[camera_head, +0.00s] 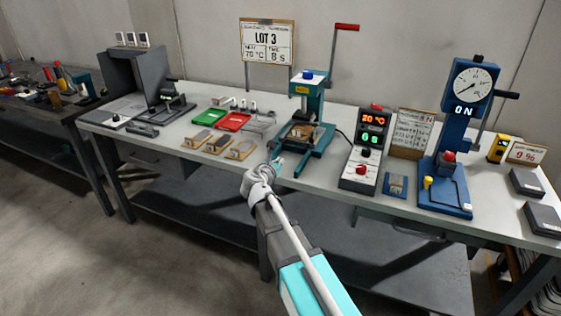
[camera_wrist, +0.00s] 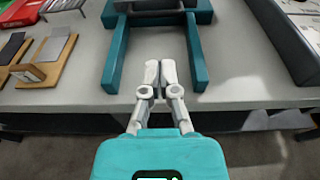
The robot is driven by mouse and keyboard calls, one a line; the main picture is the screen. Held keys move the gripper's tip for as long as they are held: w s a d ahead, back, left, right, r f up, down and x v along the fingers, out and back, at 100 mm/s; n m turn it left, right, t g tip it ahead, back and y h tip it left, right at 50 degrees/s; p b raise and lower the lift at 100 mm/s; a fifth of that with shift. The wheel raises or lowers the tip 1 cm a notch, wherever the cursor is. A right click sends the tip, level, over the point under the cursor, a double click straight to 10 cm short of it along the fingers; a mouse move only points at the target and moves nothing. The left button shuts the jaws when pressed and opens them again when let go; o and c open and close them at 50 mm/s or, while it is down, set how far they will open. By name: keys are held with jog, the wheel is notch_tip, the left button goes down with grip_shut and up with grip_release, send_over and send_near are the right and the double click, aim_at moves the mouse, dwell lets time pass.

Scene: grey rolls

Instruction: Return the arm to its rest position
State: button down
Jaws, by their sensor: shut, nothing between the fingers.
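My arm reaches from the bottom of the head view toward the bench's front edge. My gripper (camera_head: 277,163) is at the front of the teal press (camera_head: 307,100). In the wrist view my gripper (camera_wrist: 160,72) is shut, its fingertips together with nothing between them. It points between the two teal base legs of the press (camera_wrist: 197,60), over the bench's front edge. The fingers appear apart from both legs. In the head view the wrist hides part of the bench edge.
The grey bench (camera_head: 335,180) holds wooden blocks (camera_head: 240,150), green (camera_head: 211,117) and red (camera_head: 233,122) trays, a controller (camera_head: 363,150) and a blue gauge stand (camera_head: 452,150). In the wrist view, the controller's dark side (camera_wrist: 285,40) is to the right. Floor is clear at left front.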

jog(key=s+d+f+m+g, duration=0.1)
jog(key=s+d+f+m, duration=0.1)
jog(key=m, duration=0.1)
jog(key=s+d+f+m+g, duration=0.1)
jog(key=s+d+m+g, duration=0.1)
jog(key=d+m, duration=0.1)
jog(key=s+d+f+m+g, duration=0.1)
jog(key=s+d+f+m, duration=0.1)
jog(key=d+m, duration=0.1)
jog(key=shift+s+d+f+m+g, duration=0.2)
jog(key=shift+s+f+m+g, duration=0.1)
jog(key=shift+m, duration=0.2)
jog(key=s+d+f+m+g+y, duration=0.1)
jog(key=s+f+m+g+y, duration=0.3)
jog(key=s+m, duration=0.6)
jog(key=s+d+f+m+g+y, duration=0.25)
jog(key=s+f+m+g, duration=0.25)
jog(key=s+m, duration=0.55)
notch_tip(320, 180, up, 18)
jog(key=a+p, duration=0.1)
jog(key=p, duration=1.7)
jog(key=shift+r, duration=0.2)
jog(key=shift+y, duration=0.25)
